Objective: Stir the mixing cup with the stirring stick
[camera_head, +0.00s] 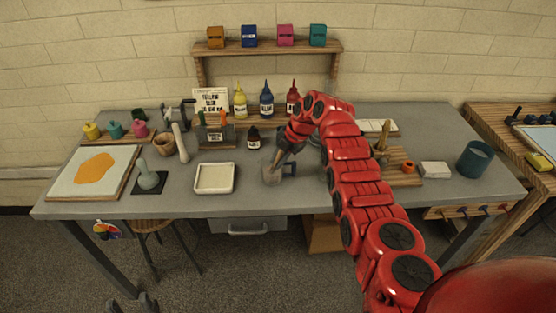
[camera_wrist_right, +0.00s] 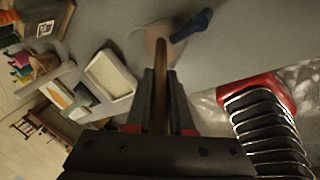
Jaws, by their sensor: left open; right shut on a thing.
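The mixing cup (camera_head: 268,177), grey and see-through, stands near the table's front edge in the head view. In the wrist view the round cup (camera_wrist_right: 138,40) has a dark blue handle (camera_wrist_right: 192,24). My right gripper (camera_head: 281,158) is just above the cup, pointing down. It is shut on the brown stirring stick (camera_wrist_right: 160,88), whose far end overlaps the cup's opening in the wrist view. How deep the end sits is not clear. My left gripper (camera_head: 132,303) is open and empty, low at the bottom left, below the table top.
A white tray (camera_head: 214,191) lies left of the cup. Yellow, blue and red bottles (camera_head: 266,100) stand behind it. A small dark bottle (camera_head: 253,138) stands nearer. A wooden board (camera_head: 405,178) and a teal container (camera_head: 474,160) are to the right. The table is clear just right of the tray.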

